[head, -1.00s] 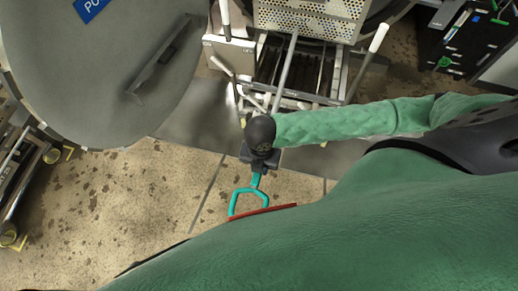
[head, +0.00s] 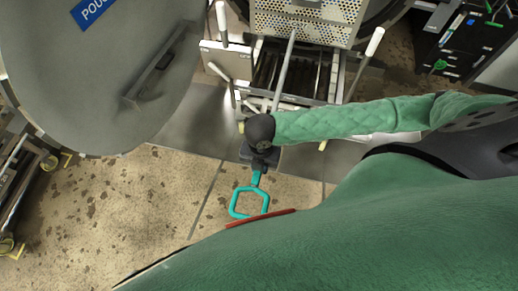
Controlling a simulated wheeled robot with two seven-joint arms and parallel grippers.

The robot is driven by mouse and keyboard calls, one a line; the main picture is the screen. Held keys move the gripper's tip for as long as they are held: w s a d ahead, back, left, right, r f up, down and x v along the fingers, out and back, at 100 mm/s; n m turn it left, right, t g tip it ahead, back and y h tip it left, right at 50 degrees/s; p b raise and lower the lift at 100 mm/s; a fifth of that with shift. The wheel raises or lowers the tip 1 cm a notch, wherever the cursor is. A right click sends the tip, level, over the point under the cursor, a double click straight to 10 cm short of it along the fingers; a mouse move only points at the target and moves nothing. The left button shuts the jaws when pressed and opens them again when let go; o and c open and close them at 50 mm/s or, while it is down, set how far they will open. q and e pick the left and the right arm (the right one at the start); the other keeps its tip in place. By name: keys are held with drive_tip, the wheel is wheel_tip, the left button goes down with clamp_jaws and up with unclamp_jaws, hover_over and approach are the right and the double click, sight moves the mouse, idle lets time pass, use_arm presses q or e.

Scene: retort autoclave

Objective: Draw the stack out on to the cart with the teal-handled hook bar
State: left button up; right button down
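The hook bar (head: 285,68) is a thin grey rod with a teal loop handle (head: 249,202) at its near end. My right gripper (head: 259,155) is shut on the bar just above the teal loop, its arm coming in from the right. The rod runs up over the cart (head: 334,80) to the lower front of the perforated metal stack (head: 335,10) at the top edge. Its far tip meets the stack's face; I cannot tell whether it is hooked. The cart's slatted bed shows bare in front of the stack. My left gripper is out of view.
The big grey round door (head: 85,90) stands open on the left. White-gripped levers (head: 375,42) rise at the cart's sides. A black cabinet with tools (head: 468,45) is at top right. A wheeled frame (head: 15,190) stands far left. Stained floor (head: 130,215) is clear at lower left.

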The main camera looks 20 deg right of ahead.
drive_tip(key=shift+w+d, duration=1.15)
drive_tip(key=shift+w, duration=0.35)
drive_tip(key=shift+w+d, duration=1.15)
drive_tip(key=shift+w, duration=0.4)
drive_tip(key=shift+w+d, duration=1.15)
drive_tip(key=shift+w, duration=0.35)
idle(1.9)
drive_tip(key=shift+r, duration=0.15)
drive_tip(key=shift+r, duration=1.75)
